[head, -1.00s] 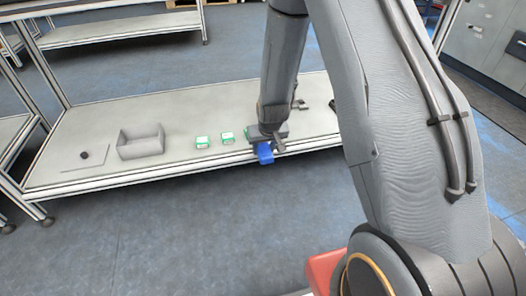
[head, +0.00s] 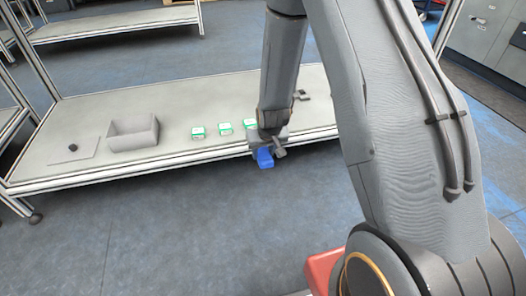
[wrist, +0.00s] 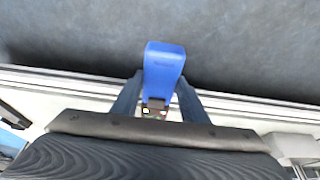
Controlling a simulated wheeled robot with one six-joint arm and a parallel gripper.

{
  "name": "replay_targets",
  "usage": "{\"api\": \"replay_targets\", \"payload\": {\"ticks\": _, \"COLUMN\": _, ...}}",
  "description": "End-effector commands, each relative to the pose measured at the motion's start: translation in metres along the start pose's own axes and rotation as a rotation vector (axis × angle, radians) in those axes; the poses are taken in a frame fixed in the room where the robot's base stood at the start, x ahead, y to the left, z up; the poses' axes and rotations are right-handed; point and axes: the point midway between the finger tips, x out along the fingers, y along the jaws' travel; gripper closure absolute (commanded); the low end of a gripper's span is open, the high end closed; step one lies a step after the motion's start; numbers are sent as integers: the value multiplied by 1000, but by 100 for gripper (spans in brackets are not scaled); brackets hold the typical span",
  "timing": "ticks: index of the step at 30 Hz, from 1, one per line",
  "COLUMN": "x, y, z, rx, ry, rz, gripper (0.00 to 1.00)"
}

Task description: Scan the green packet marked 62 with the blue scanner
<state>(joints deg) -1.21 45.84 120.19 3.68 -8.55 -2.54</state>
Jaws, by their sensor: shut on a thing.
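My gripper (wrist: 158,104) is shut on the blue scanner (wrist: 164,68), one finger on each side of it in the wrist view. In the head view the scanner (head: 264,158) hangs at the front edge of the table. Three green and white packets stand in a row on the table: a left one (head: 198,132), a middle one (head: 225,128) and a right one (head: 249,124) close beside my gripper. Their numbers are too small to read, so I cannot tell which is 62.
The long grey table (head: 85,125) also bears an open grey bin (head: 133,133) and a flat plate (head: 77,149) with a small dark object (head: 73,148) on it. Bare floor (head: 150,220) lies in front of the table.

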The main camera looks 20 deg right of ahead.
Motion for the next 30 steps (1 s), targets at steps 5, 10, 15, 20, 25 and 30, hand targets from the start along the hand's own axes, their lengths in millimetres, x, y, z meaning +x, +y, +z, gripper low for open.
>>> {"api": "replay_targets", "payload": {"ticks": 5, "x": -1, "y": 0, "z": -1, "rx": 0, "ry": 1, "rz": 0, "gripper": 89}}
{"api": "replay_targets", "payload": {"ticks": 10, "x": -4, "y": 0, "z": -2, "rx": 1, "ry": 2, "rz": 0, "gripper": 89}}
{"api": "replay_targets", "payload": {"ticks": 15, "x": -23, "y": 0, "z": -9, "rx": 1, "ry": 3, "rz": 0, "gripper": 89}}
{"api": "replay_targets", "payload": {"ticks": 20, "x": -45, "y": 0, "z": -18, "rx": 2, "ry": 3, "rz": 0, "gripper": 89}}
{"api": "replay_targets", "payload": {"ticks": 25, "x": -67, "y": 0, "z": -27, "rx": 1, "ry": 2, "rz": 0, "gripper": 89}}
{"api": "replay_targets", "payload": {"ticks": 30, "x": -89, "y": 0, "z": -36, "rx": 1, "ry": 2, "rz": 0, "gripper": 89}}
